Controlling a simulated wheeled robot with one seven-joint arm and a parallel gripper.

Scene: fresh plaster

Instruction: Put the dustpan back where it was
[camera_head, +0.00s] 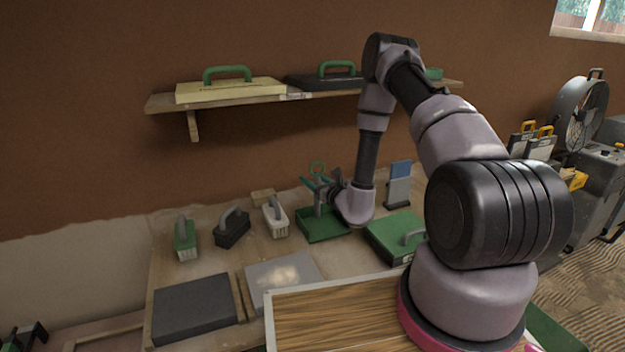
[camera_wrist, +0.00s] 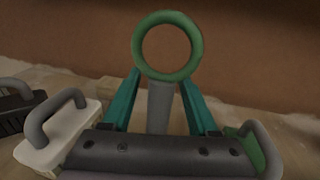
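The dustpan has a green pan (camera_head: 323,225) that looks to be resting on the workbench, with an upright grey handle topped by a green ring. In the wrist view the ring (camera_wrist: 194,48) and grey handle (camera_wrist: 161,105) stand upright between the fingers. My gripper (camera_head: 317,184) is at the handle, below the ring, with teal fingers on either side of it. The pan is hidden in the wrist view.
A white brush (camera_head: 276,219), a black brush (camera_head: 232,230) and a green brush (camera_head: 185,241) stand left of the pan. A shelf (camera_head: 160,103) with floats hangs above. Slabs lie in front on the workbench (camera_head: 166,270).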

